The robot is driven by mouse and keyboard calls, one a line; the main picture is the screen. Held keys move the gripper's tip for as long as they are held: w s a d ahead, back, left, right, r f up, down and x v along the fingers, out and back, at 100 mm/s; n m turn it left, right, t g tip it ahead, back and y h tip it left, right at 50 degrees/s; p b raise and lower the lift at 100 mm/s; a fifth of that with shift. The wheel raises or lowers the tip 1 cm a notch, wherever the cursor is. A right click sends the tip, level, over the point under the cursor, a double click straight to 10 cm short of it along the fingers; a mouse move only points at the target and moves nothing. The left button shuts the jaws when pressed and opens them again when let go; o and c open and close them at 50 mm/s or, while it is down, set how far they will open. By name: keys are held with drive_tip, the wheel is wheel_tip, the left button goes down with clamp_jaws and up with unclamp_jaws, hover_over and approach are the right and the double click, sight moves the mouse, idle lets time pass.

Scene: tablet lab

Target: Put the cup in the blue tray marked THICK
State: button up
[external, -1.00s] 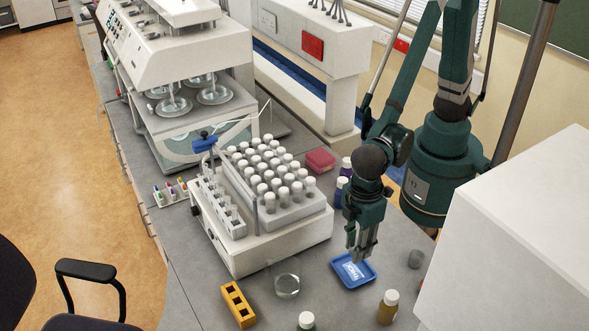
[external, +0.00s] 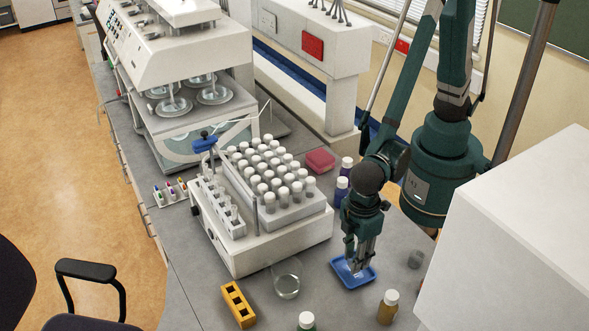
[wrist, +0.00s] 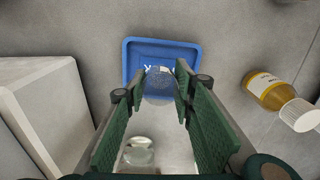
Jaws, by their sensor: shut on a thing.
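The blue tray (external: 371,281) lies flat on the grey bench, below my gripper. Its rim also shows in the wrist view (wrist: 130,62), with only part of the white lettering visible. My gripper (external: 358,262) points down over the tray. In the wrist view its pads (wrist: 168,92) are closed on a small clear cup (wrist: 158,86), which overlaps the tray's near part. In the external view the cup is hard to make out, and I cannot tell whether it touches the tray floor.
A clear glass vessel (external: 287,285) stands left of the tray. A yellow block with holes (external: 237,305) and a rack of white-capped tubes (external: 290,215) are further left.

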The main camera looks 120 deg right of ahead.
drive_tip(key=shift+f, duration=1.45)
drive_tip(key=shift+f, duration=0.2)
drive_tip(key=o, duration=0.7)
drive_tip(key=shift+r, duration=0.25)
drive_tip(key=shift+r, duration=6)
